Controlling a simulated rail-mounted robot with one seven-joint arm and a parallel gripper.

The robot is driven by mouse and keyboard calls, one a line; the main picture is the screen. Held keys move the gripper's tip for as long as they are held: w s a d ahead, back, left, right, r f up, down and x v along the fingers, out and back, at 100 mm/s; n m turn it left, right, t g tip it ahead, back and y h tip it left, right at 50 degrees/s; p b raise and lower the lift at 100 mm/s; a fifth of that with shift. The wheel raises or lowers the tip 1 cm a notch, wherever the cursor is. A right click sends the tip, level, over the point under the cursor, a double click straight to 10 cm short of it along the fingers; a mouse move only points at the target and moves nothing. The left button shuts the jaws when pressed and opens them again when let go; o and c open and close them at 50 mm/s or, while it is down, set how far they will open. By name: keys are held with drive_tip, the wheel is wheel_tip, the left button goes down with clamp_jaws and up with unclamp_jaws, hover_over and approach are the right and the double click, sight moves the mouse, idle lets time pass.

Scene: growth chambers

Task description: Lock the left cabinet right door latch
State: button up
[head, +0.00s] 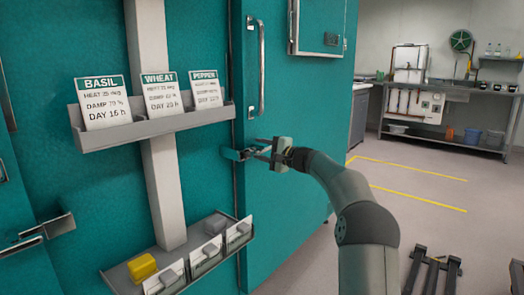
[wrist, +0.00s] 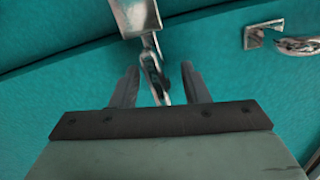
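The teal cabinet door (head: 290,215) carries a metal latch (head: 231,154) at its left edge, next to the post. In the wrist view the latch (wrist: 152,68) shows as a bright plate with a narrow lever reaching down between my fingers. My gripper (head: 262,152) is at the latch, with its fingers pointing at the door. In the wrist view my gripper (wrist: 160,88) has its two fingers apart, one on each side of the lever, with gaps visible. The lever's lower end is partly hidden by the gripper body.
A vertical door handle (head: 261,65) is above the latch. A card shelf (head: 150,132) and a lower tray (head: 120,272) with a yellow block (head: 142,267) are on the post to the left. Another latch (head: 60,224) is at far left.

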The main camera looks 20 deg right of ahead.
drive_tip(key=p+v, duration=0.2)
drive_tip(key=v, duration=1.5)
drive_tip(key=shift+s, duration=0.25)
drive_tip(key=shift+d, duration=0.1)
drive_tip(key=s+a+r+n+g+h+p, duration=0.1)
drive_tip(key=s+a+r+n+g+p, duration=0.1)
drive_tip(key=s+a+g+p, duration=0.45)
drive_tip(key=s+a+r+n+g+h+p, duration=0.1)
drive_tip(key=s+a+r+n+p, duration=0.2)
drive_tip(key=a+p, duration=0.45)
drive_tip(key=s+a+r+n+g+p, duration=0.1)
drive_tip(key=s+a+n+g+p, duration=0.15)
drive_tip(key=s+a+p, duration=0.55)
drive_tip(key=s+r+n+g+h+p, duration=0.2)
drive_tip(key=s+p, duration=0.4)
drive_tip(key=s, duration=0.5)
drive_tip(key=s+a+r+n+g+h+p, duration=0.1)
drive_tip(key=s+r+n+g+h+p, duration=0.1)
drive_tip(key=s+r+n+h+p, duration=0.2)
drive_tip(key=s+h+p, duration=0.1)
drive_tip(key=s+p, duration=0.2)
drive_tip(key=s, duration=0.5)
drive_tip(key=shift+r+g+h, duration=0.3)
drive_tip(key=shift+h, duration=0.1)
